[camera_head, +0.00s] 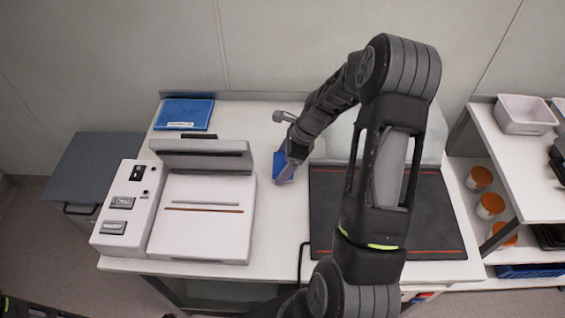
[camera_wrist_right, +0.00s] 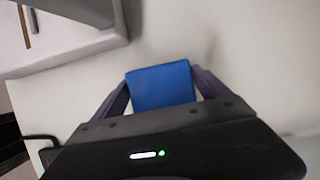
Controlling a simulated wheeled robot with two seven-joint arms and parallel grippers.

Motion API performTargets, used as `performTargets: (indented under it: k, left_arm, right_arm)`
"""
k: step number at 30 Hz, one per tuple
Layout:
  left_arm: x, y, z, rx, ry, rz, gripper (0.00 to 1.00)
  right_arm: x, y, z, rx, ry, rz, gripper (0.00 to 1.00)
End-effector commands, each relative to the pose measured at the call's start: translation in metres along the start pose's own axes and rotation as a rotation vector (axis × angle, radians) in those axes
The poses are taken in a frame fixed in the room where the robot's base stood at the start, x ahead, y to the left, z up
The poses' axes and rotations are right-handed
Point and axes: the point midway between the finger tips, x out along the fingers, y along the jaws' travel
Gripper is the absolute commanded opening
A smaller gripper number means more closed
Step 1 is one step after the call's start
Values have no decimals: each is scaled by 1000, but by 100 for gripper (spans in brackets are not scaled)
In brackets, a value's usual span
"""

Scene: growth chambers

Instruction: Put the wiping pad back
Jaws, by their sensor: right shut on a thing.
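The wiping pad is a blue block (camera_head: 279,164). It is between the fingers of my right gripper (camera_head: 285,172), over the white worktop between the white machine and the black mat. In the right wrist view the blue pad (camera_wrist_right: 160,87) sits between the two fingers of the right gripper (camera_wrist_right: 162,85), which is shut on it. I cannot tell whether the pad touches the worktop. My left gripper is not in view.
A white machine with a raised grey lid (camera_head: 203,218) stands left of the pad. A blue folder (camera_head: 184,114) lies at the back left. A black mat (camera_head: 328,207) with orange lines lies to the right. A shelf with a white bin (camera_head: 525,116) and orange-lidded jars (camera_head: 490,205) stands far right.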

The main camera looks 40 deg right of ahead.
Motion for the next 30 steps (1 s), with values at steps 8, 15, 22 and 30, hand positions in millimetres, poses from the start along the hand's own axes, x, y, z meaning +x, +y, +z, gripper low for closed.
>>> performTargets:
  k: [8,15,22,30]
  left_arm:
    - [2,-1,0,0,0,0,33]
    - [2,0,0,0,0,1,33]
    - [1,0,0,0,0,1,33]
    - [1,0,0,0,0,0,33]
  right_arm:
    - [2,0,-1,0,0,-1,48]
    - [2,0,-1,-1,0,0,100]
    - [2,0,-1,-1,0,0,100]
    - [-20,-1,0,-3,0,-4,100]
